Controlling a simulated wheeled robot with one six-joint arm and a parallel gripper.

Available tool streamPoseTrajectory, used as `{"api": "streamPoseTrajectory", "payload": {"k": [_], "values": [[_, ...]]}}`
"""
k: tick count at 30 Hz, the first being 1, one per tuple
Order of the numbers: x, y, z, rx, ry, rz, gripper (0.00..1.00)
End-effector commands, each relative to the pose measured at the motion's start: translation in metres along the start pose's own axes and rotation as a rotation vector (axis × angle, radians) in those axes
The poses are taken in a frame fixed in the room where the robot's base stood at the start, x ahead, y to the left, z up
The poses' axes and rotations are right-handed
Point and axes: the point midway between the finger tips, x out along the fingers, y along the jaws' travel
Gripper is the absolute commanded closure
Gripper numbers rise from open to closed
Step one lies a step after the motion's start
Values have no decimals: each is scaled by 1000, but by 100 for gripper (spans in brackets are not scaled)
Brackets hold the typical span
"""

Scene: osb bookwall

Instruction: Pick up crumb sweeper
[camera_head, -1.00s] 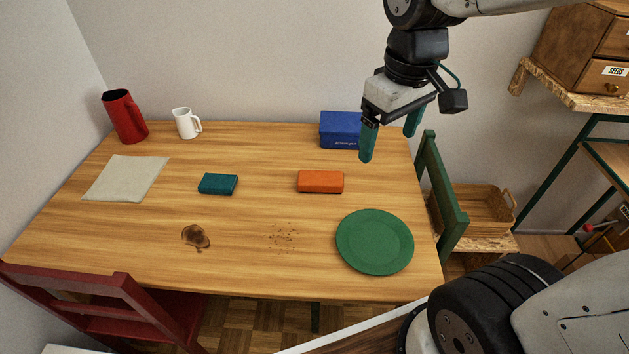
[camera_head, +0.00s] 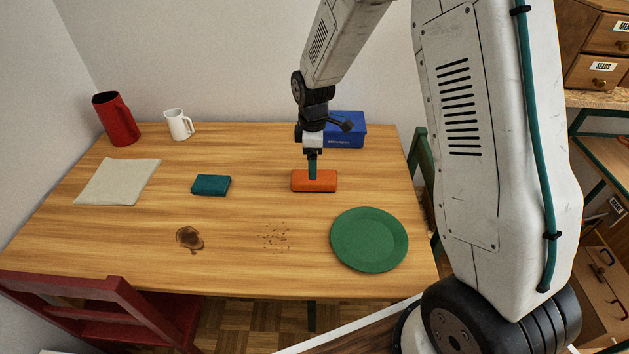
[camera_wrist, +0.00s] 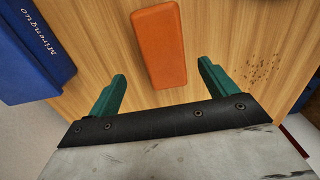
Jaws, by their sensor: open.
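An orange block (camera_head: 325,183) with rounded edges, likely the crumb sweeper, lies on the wooden table behind the crumbs (camera_head: 276,237). My gripper (camera_head: 312,172) is above it, pointing down, with its teal fingers overlapping the block's back edge in the head view. In the wrist view, the open fingers (camera_wrist: 162,72) stand to either side of the orange block (camera_wrist: 159,45), with nothing between them gripped. The block's near end lies between the fingertips in that picture. I cannot tell the exact height of the fingers above the block.
A blue box (camera_head: 345,133) stands close behind. A teal block (camera_head: 211,185) and a cloth (camera_head: 118,181) lie left. A green plate (camera_head: 369,239) is front right, a brown stain (camera_head: 190,238) front left. A red pitcher (camera_head: 116,119) and white mug (camera_head: 178,125) stand at the back left.

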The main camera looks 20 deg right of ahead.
Motion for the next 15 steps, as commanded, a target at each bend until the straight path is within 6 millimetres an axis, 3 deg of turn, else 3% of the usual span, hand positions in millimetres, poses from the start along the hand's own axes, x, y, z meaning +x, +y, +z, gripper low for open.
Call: {"api": "streamPoseTrajectory", "payload": {"k": [15], "values": [[64, -6, 3, 3, 0, -1, 15]]}}
